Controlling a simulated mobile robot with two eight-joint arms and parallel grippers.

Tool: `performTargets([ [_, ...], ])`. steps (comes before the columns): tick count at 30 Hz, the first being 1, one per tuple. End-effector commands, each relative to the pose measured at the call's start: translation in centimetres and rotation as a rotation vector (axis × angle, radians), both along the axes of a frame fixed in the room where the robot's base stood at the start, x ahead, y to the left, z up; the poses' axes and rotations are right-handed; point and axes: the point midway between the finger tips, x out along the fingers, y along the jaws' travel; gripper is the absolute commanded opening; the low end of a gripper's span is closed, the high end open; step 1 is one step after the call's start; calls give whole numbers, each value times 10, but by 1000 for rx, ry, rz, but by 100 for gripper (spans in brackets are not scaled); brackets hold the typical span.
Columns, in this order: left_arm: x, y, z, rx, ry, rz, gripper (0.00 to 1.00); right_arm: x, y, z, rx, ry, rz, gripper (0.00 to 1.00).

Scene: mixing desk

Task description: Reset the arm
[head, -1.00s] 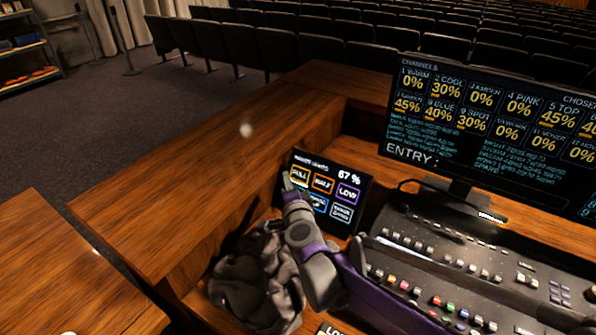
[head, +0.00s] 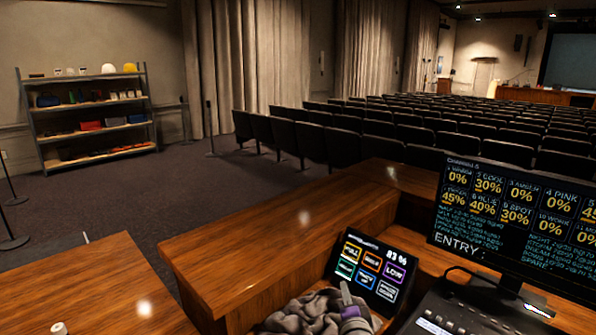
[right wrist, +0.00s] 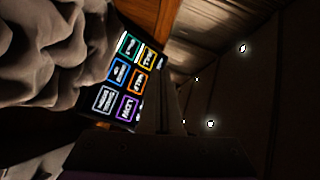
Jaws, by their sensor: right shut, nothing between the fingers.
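My right gripper (head: 346,292) is at the bottom of the head view, grey with a purple band. It is shut and empty, in front of the lower part of the touch panel. The touch panel (head: 352,270) stands tilted on the desk, with several coloured outlined buttons and the reading 83 %. It also shows turned on its side in the right wrist view (right wrist: 124,75). I cannot tell whether the fingertips touch the panel. My left gripper is not in view.
A crumpled grey cloth (head: 290,318) lies on the desk just left of my right gripper. The mixing console (head: 440,318) and a monitor (head: 515,222) stand to the right. A raised wooden ledge (head: 250,245) borders the desk on the left.

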Motion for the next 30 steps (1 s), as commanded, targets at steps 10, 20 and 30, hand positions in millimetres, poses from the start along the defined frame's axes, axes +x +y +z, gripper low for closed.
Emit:
performTargets([
  [10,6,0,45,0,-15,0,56,-117,24,25,-477,175,404,0],
  [20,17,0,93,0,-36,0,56,-291,-32,-37,-1000,652,738,0],
  [30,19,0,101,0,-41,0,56,-339,-63,-56,-1117,829,793,0],
])
